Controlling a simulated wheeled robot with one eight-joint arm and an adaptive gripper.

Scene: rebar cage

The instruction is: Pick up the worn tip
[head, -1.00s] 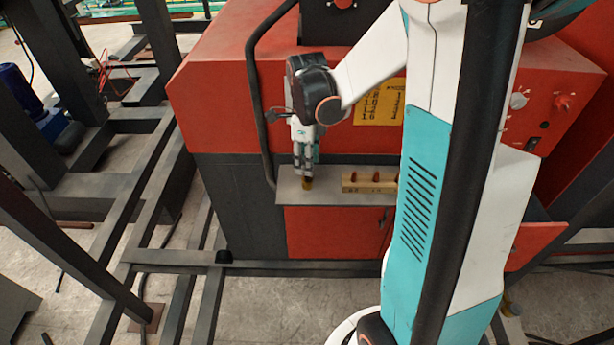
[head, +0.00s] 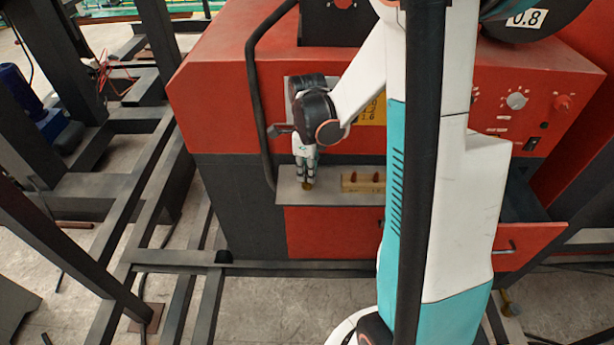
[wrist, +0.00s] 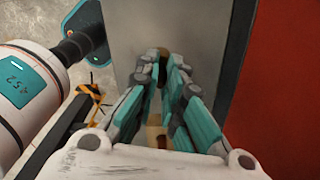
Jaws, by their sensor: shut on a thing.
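The worn tip is a small brass-brown piece (head: 308,186) at the left end of the grey shelf (head: 292,197) on the red machine. My gripper (head: 306,182) points down over it and is shut on it. In the wrist view, the teal and grey fingers (wrist: 162,68) close around a dark brown bit (wrist: 163,53), the tip, mostly hidden between the fingertips. The tip looks at or just above the shelf surface; I cannot tell whether it still touches.
A wooden block (head: 362,182) with reddish tips in it sits on the shelf, right of my gripper. A black bent pipe (head: 257,100) runs close on the left. An open drawer (head: 530,245) juts out at the lower right. Dark frame beams cross the floor at left.

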